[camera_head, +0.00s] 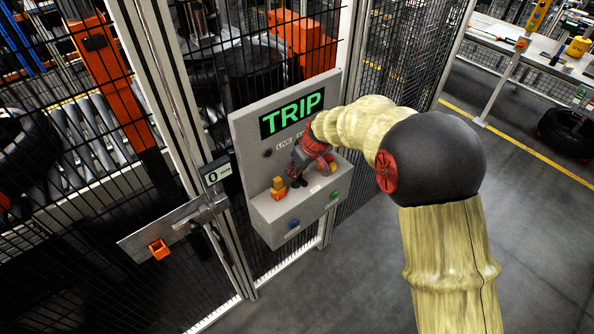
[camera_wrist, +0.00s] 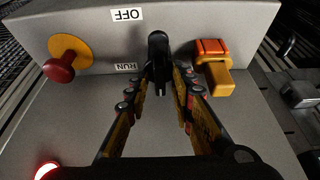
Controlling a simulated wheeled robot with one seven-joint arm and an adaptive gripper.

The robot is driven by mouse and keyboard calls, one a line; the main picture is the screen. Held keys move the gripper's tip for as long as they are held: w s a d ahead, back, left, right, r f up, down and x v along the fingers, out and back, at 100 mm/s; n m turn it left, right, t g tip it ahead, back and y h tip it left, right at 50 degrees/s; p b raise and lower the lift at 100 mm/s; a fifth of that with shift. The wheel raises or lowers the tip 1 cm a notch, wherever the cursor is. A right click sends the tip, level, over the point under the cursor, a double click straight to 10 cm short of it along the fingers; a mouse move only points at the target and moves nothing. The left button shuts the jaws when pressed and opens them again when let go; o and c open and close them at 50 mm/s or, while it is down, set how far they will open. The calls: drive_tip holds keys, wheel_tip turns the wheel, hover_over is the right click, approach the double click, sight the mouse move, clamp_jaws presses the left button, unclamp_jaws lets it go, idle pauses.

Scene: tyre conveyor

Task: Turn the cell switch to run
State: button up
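The cell switch (camera_wrist: 158,50) is a black lever on the grey control panel, near the labels OFF (camera_wrist: 127,14) and RUN (camera_wrist: 126,66) in the wrist view. My gripper (camera_wrist: 161,82) is at the switch, with one finger on each side of the lever and slim gaps that look visible beside it. I cannot tell whether a finger touches it. In the head view my gripper (camera_head: 303,160) is in front of the panel (camera_head: 245,140) and hides the switch. The panel's display (camera_head: 292,113) reads TRIP in green.
A red mushroom button (camera_wrist: 60,68) on a yellow base and an orange-yellow block (camera_wrist: 218,76) flank the switch. Blue (camera_head: 293,224) and green (camera_head: 333,194) buttons sit on the panel's front. Mesh fencing stands behind; open floor (camera_head: 540,220) lies right.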

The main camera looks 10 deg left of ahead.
clamp_jaws()
